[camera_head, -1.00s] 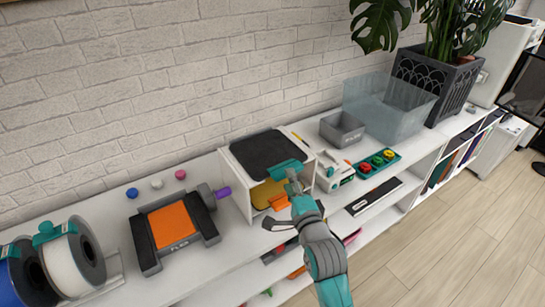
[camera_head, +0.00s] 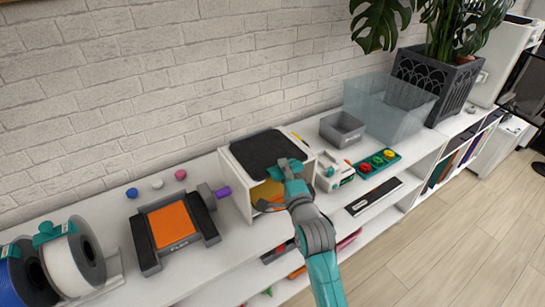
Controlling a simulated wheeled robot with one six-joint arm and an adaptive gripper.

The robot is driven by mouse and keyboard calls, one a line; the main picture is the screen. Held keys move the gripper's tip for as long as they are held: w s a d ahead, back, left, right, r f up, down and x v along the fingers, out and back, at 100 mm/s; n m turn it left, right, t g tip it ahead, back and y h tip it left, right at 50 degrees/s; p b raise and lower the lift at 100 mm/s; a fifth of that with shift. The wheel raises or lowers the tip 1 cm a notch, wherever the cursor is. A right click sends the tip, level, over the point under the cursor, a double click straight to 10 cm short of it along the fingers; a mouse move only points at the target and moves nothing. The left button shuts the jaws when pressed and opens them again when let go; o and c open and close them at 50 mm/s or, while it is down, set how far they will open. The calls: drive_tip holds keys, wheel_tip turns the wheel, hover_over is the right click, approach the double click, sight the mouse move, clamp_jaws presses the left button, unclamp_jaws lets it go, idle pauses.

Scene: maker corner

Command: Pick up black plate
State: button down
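The black plate (camera_head: 262,148) lies flat on top of a white open-fronted box (camera_head: 240,186) on the shelf unit. My gripper (camera_head: 273,188) is at the box's front right. It looks open, with one finger near the plate's front edge and a dark finger lower, in front of the box opening. I cannot tell whether a finger touches the plate. My gripper hides the plate's front right corner and part of the opening, where yellow shows.
An orange and grey device (camera_head: 172,225) and filament spools (camera_head: 72,262) stand left. Right are a white device (camera_head: 333,171), a teal tray with coloured buttons (camera_head: 378,162), a grey bin (camera_head: 342,128) and a clear bin (camera_head: 388,105). A brick wall is behind.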

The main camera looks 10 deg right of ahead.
wheel_tip(320, 180, up, 10)
drive_tip(key=shift+r, duration=0.1)
idle(0.6)
idle(0.5)
